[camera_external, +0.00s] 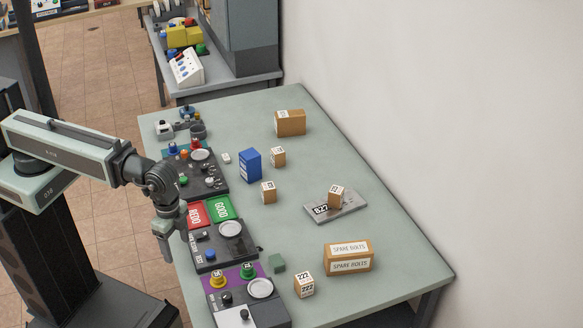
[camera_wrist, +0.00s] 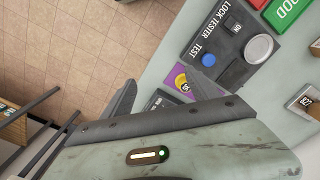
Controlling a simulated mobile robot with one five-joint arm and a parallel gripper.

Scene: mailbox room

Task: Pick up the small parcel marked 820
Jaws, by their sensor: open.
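Several small tan parcels with white labels stand on the grey-green table: one near the back (camera_external: 278,156), one in the middle (camera_external: 268,192), one on a grey plate (camera_external: 320,209) at the right (camera_external: 336,195), and one at the front (camera_external: 305,284). The front one seems to read 222; I cannot tell which is marked 820. A small labelled parcel (camera_wrist: 303,106) shows at the right edge of the wrist view. My gripper (camera_external: 166,252) points down at the table's left edge, apart from all parcels. It is open and empty, its fingers spread in the wrist view (camera_wrist: 163,84).
Dark control panels (camera_external: 222,245) with buttons and red and green signs line the left table edge. A white wall borders the right.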

